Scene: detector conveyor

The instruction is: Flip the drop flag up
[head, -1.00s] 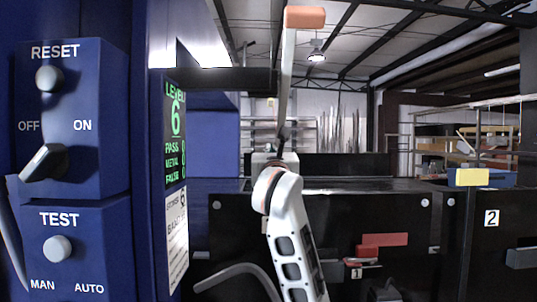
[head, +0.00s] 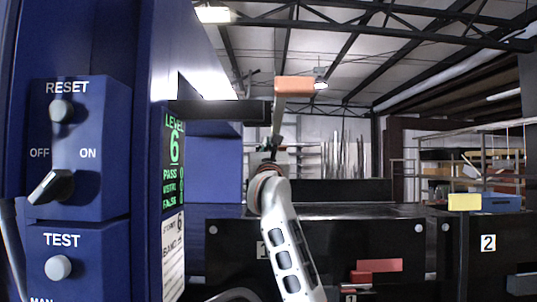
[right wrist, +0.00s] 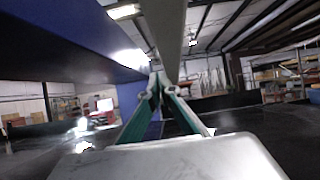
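The drop flag is a pale bar with an orange end (head: 294,86). In the head view it stands up over my right gripper, its lower end near the gripper's tips. My right gripper (head: 267,153) reaches forward from below and is partly hidden behind its own wrist. In the right wrist view its green-sided fingers (right wrist: 157,88) come together at the tips and look shut. The flag bar (right wrist: 172,38) runs overhead there, down toward the fingertips. I cannot tell whether they touch. My left gripper is not in view.
A blue control cabinet (head: 78,150) with RESET, OFF/ON and TEST controls stands close on the left. A green-lettered display (head: 173,155) is on its side. The black conveyor front (head: 330,240) spans the middle, with a yellow-and-blue block (head: 465,202) at right.

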